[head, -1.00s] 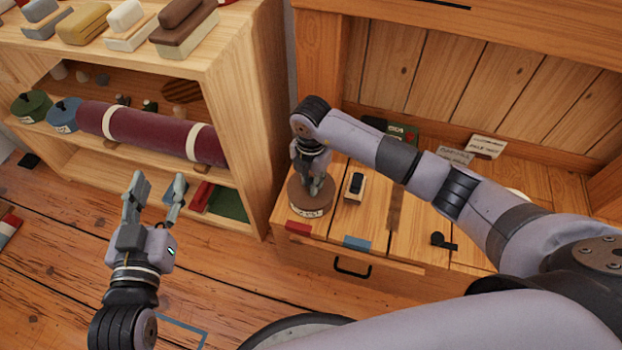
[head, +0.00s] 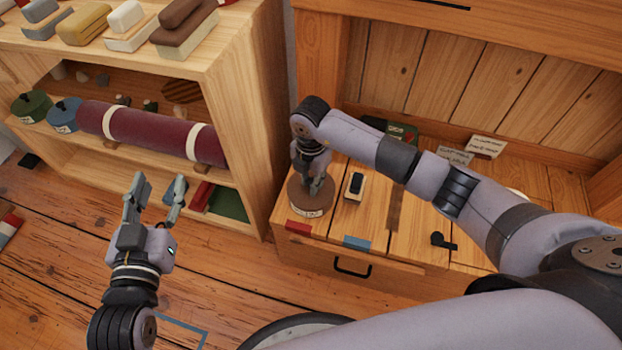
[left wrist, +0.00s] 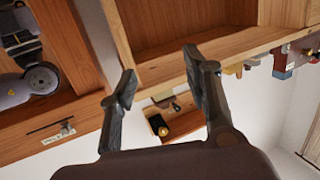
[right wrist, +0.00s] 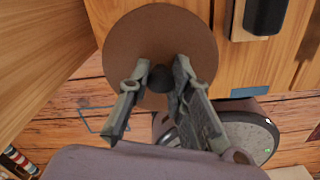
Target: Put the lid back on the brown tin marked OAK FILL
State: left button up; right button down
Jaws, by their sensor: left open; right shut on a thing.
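The brown tin (head: 309,211) with a pale label on its front stands at the left end of the wooden bench top. A round brown lid (right wrist: 150,45) with a dark knob lies over the tin's top. My right gripper (head: 313,190) points down at it and is shut on the knob, as the right wrist view shows. Whether the lid sits fully down on the rim cannot be told. My left gripper (head: 152,192) is open and empty, in the air over the floor in front of the shelf; its fingers also show in the left wrist view (left wrist: 160,85).
A wooden block with a black top (head: 355,186) stands just right of the tin. Red (head: 298,227) and blue (head: 357,242) patches mark the bench's front edge. A black item (head: 443,241) lies further right. The shelf (head: 250,120) with a maroon roll (head: 150,132) stands close on the left.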

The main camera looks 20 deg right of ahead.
pick_arm(q)
jog(key=shift+f, duration=0.1)
jog(key=shift+s+a+f+g, duration=0.2)
jog(key=shift+f+g, duration=0.2)
jog(key=shift+f, duration=0.25)
jog(key=shift+f, duration=0.15)
jog(key=shift+s+f, duration=0.1)
dwell(0.6)
jog(key=shift+s+f+g, duration=0.1)
jog(key=shift+f+g, duration=0.15)
jog(key=shift+g, duration=0.15)
pick_arm(e)
jog(key=shift+f, duration=0.1)
pick_arm(q)
jog(key=shift+s+a+f+g+y+p, duration=0.15)
jog(key=shift+s+f+g+y+p, duration=0.1)
jog(key=shift+f, duration=0.25)
jog(key=shift+s+a+f+g+y+p, duration=0.15)
jog(key=shift+f+g+p, duration=0.1)
jog(key=shift+f, duration=0.2)
dwell(0.4)
pick_arm(e)
jog(key=c, duration=1.4)
grip_release()
